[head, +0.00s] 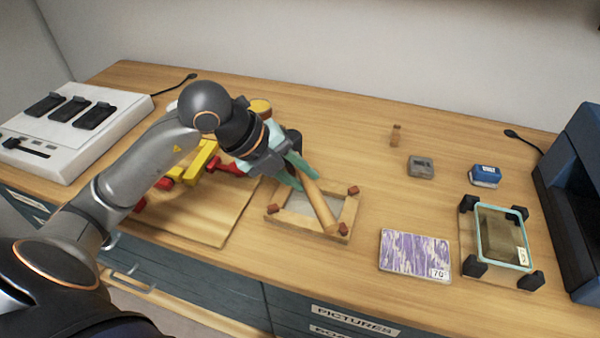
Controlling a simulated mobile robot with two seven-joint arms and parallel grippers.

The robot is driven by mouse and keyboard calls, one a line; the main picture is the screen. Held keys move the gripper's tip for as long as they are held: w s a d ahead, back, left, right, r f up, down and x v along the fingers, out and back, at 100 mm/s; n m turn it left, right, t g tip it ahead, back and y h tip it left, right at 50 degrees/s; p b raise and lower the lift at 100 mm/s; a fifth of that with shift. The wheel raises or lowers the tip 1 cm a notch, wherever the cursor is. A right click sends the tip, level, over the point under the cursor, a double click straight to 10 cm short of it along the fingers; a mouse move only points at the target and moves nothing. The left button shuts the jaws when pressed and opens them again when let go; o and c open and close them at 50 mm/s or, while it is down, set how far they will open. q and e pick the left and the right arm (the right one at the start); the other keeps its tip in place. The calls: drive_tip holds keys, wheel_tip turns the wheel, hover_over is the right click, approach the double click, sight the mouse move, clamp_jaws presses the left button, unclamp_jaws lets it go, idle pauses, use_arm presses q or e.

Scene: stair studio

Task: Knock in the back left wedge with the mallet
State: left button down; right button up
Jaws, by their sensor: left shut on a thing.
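The mallet's wooden handle (319,205) slants across the wooden frame (308,230), its lower end near the front right corner. My left gripper (300,171) has green fingers shut on the handle's upper part, over the frame's back left. A dark shape behind the fingers may be the mallet head; I cannot tell. Red-brown wedges show at the front left corner (272,210), back right corner (353,190) and front right corner (342,228). The back left corner and its wedge are hidden by my gripper. My right gripper is not in view.
A wooden board (205,225) with red and yellow tools (203,158) lies left of the frame. Right of it are a purple patterned card (415,254), a grey block (421,167), a blue box (485,176) and a glass-topped stand (503,237).

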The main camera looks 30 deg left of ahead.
use_arm(q)
wheel_tip(320, 180, down, 4)
drive_tip(key=b, duration=0.3)
drive_tip(key=shift+f, duration=0.1)
drive_tip(key=shift+r+p, duration=0.2)
drive_tip(key=shift+p, duration=0.1)
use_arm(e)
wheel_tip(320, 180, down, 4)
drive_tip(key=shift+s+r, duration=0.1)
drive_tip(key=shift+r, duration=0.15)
use_arm(q)
wheel_tip(320, 180, up, 6)
drive_tip(key=p, duration=0.5)
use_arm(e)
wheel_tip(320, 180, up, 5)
